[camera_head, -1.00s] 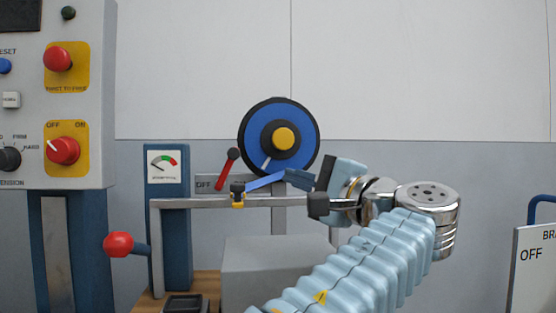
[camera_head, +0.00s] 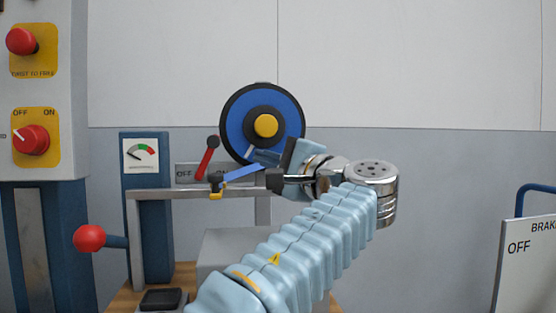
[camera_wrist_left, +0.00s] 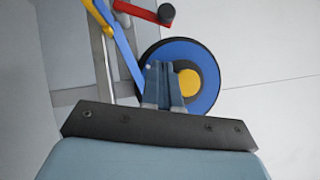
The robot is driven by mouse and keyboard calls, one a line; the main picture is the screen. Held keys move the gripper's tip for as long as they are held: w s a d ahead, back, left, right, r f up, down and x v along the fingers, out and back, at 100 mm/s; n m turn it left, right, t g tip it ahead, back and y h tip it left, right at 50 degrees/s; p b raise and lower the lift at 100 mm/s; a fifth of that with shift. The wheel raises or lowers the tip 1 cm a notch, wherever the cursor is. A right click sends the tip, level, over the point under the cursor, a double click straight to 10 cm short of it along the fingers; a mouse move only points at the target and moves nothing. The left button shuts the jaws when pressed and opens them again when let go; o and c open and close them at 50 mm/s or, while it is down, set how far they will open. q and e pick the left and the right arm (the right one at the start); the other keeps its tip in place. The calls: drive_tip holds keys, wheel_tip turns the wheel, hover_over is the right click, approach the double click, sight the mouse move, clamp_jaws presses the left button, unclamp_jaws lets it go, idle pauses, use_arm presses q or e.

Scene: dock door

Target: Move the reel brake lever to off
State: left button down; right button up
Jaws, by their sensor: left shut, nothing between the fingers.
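A red lever (camera_head: 207,157) with a black knob stands tilted, knob up and to the right, before a grey plate (camera_head: 186,174) marked OFF at its left end. It also shows at the top of the left wrist view (camera_wrist_left: 135,11). The blue reel (camera_head: 239,115) with a yellow hub is behind and to the right. My left gripper (camera_head: 262,157) is shut and empty in front of the reel's lower part, right of the lever and apart from it. Its closed fingers show in the left wrist view (camera_wrist_left: 163,84). My right gripper is out of view.
A blue and yellow arm (camera_head: 238,174) lies between lever and gripper above a grey rail (camera_head: 170,194). A gauge post (camera_head: 146,200), a red ball knob (camera_head: 89,238) and a control cabinet (camera_head: 74,100) are left. A BRAK... OFF panel (camera_head: 525,275) is at right.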

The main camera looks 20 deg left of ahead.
sight(207, 158)
use_arm(q)
drive_tip(key=w+a+r, duration=0.1)
drive_tip(key=a, duration=0.6)
drive_tip(key=shift+a+r, duration=0.2)
drive_tip(key=shift+r, duration=0.2)
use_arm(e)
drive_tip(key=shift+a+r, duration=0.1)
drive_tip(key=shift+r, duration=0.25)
use_arm(q)
drive_tip(key=shift+w+p, duration=0.1)
drive_tip(key=shift+p, duration=0.25)
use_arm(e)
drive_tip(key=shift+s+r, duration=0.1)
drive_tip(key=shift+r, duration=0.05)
